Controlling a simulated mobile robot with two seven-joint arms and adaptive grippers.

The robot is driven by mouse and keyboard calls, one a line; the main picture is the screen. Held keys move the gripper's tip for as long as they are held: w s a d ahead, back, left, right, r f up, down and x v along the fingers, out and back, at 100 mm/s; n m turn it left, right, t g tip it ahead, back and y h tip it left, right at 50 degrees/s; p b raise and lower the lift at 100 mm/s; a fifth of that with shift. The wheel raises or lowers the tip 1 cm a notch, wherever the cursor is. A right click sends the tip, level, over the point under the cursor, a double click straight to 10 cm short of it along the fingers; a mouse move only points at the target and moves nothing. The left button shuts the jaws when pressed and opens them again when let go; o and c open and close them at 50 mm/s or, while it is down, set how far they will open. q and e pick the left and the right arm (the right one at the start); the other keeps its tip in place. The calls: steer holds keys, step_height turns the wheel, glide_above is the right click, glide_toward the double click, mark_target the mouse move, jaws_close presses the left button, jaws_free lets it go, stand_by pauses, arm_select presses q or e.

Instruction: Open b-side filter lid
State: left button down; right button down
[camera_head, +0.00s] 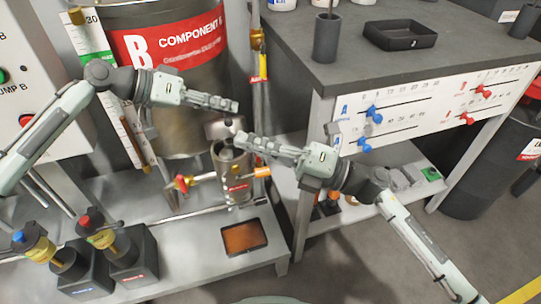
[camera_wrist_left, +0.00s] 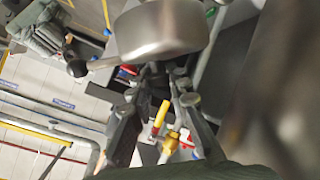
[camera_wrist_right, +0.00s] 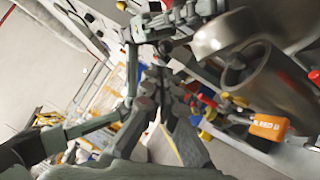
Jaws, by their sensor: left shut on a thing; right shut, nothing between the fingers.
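The metal filter lid (camera_head: 222,129) is raised above the b-side filter cup (camera_head: 233,165), whose open mouth shows. In the left wrist view the lid (camera_wrist_left: 165,30) is large, with a rod handle ending in a dark knob (camera_wrist_left: 78,68). My left gripper (camera_head: 236,106) is shut at the lid; the exact contact is hidden. My right gripper (camera_head: 240,138) is shut and empty, close to the cup's upper rim. In the right wrist view, the lid (camera_wrist_right: 224,34) stands beside and above the open cup (camera_wrist_right: 275,85).
The large Component B tank (camera_head: 180,85) stands behind the cup. An orange-tagged valve (camera_head: 262,173) sits beside it. The grey workbench (camera_head: 400,75) with its slider panel is to the right. A shallow tray (camera_head: 244,237) lies on the lower shelf.

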mark_target(230, 124)
steer(key=shift+w+a+r, duration=0.25)
steer(key=shift+w+a, duration=0.15)
steer(key=shift+w, duration=0.3)
steer(key=shift+w+a+r, duration=0.2)
steer(key=shift+w+r, duration=0.25)
steer(key=shift+w, duration=0.2)
arm_select(q)
steer(key=c, duration=1.4)
jaws_free()
steer(key=shift+s, duration=0.1)
arm_select(e)
steer(key=shift+s+a, duration=0.1)
